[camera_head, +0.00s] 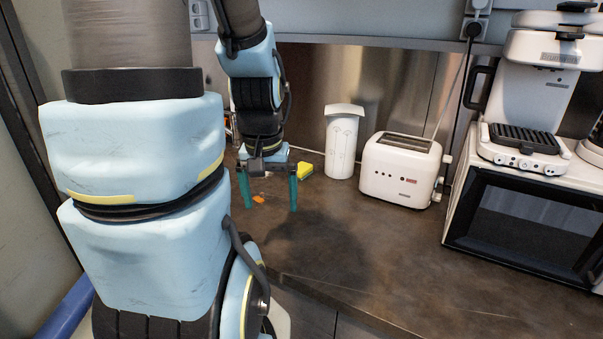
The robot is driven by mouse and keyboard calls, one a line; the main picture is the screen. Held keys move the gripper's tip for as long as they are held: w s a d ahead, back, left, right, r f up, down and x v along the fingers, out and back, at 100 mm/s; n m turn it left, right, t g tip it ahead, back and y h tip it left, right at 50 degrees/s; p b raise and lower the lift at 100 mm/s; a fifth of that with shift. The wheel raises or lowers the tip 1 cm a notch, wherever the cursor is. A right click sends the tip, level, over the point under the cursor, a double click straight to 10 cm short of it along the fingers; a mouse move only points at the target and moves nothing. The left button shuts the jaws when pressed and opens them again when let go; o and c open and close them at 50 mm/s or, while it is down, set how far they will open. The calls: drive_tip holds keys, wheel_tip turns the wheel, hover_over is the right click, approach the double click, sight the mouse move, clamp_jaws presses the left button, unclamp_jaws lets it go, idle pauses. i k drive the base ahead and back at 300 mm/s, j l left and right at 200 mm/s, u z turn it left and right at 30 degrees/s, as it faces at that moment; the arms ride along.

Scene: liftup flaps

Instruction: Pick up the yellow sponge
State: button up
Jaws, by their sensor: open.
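The yellow sponge (305,171) lies on the dark countertop (345,245), just left of the white paper towel roll. Only part of it shows, as my gripper's right finger stands partly in front of it. My gripper (268,205) points down over the counter with its two teal fingers spread wide. It appears nearer to the camera and a little left of the sponge. Nothing is held between the fingers.
A white paper towel roll (342,143) stands behind and right of the sponge. A white toaster (400,169) is right of it. A small orange item (259,198) shows between my fingers. A microwave (525,222) stands at far right. The front counter is clear.

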sight(304, 168)
drive_tip(key=j+u, duration=0.15)
drive_tip(key=i+j+u, duration=0.25)
drive_tip(key=j+u, duration=0.15)
drive_tip(key=i+j+u, duration=0.35)
drive_tip(key=k+j, duration=0.1)
